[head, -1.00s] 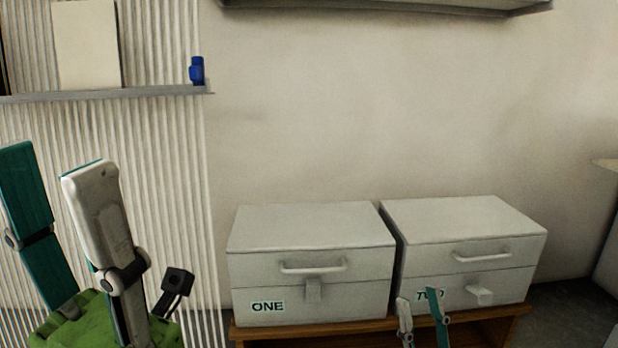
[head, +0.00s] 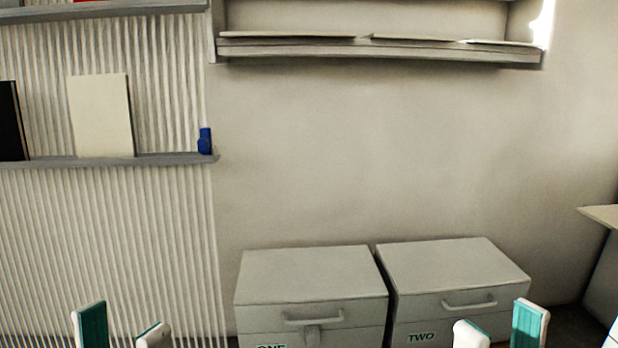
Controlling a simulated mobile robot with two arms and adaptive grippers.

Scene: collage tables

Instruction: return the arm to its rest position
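My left gripper (head: 122,332) shows at the bottom left edge of the head view, its two fingertips apart with nothing seen between them. My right gripper (head: 500,328) shows at the bottom right edge, in front of the box marked TWO; its fingertips are also apart with nothing seen between them. The lower parts of both grippers and both arms are out of the picture.
Two closed grey boxes, ONE (head: 310,275) and TWO (head: 455,278), stand side by side against the wall. A shelf at left (head: 170,160) holds a pale panel (head: 100,115) and a small blue object (head: 205,141). A higher shelf (head: 380,49) holds flat pieces.

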